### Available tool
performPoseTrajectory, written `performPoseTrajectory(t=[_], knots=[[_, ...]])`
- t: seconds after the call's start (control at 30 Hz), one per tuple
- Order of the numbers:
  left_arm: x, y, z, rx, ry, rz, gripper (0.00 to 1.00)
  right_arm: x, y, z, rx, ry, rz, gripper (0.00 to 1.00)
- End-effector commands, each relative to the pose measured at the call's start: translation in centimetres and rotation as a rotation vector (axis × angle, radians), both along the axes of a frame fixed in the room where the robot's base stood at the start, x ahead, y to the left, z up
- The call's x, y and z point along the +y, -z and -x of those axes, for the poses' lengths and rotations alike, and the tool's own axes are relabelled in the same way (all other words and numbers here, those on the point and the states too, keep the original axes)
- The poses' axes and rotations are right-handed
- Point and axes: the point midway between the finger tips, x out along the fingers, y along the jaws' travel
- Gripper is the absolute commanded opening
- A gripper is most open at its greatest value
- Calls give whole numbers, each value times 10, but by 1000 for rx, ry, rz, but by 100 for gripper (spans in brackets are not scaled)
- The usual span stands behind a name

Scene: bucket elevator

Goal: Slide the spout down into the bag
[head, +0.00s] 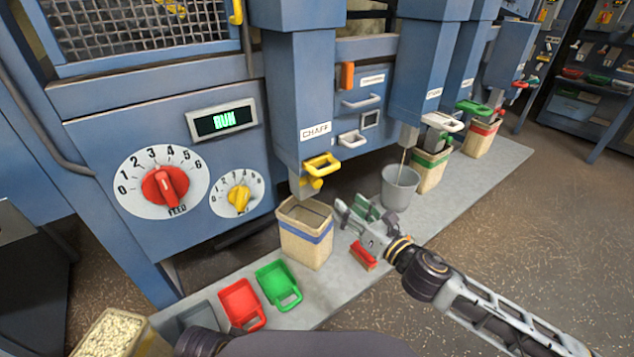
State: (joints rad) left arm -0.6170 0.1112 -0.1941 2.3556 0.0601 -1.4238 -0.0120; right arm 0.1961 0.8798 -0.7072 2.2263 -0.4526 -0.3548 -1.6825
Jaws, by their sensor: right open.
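The spout (305,187) hangs under the blue chute marked CHAFF, with a yellow handle (322,165) on its front. The tan bag (304,247) with a blue band stands open and upright on the grey platform below it. The spout's lower end is close above the back left of the bag's mouth; whether it enters the mouth is hard to tell. My right gripper (352,210) is open, just right of the bag and lower than the yellow handle, apart from the handle. My left gripper is not in view.
A grey bucket (400,188) stands right of my right gripper, under another chute. A red object (363,255) lies near my right gripper. Red (241,305) and green (278,286) scoops lie left of the bag. The control panel shows RUN (223,121).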

Motion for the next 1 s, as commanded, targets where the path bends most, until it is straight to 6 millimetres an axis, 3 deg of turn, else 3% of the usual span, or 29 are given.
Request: performPoseTrajectory(t=[0.3, 1.0], knots=[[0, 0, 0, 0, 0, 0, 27, 6, -3, 4, -137, -33, 175, 51], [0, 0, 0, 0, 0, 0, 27, 9, -3, -1, -148, -31, 189, 51]])
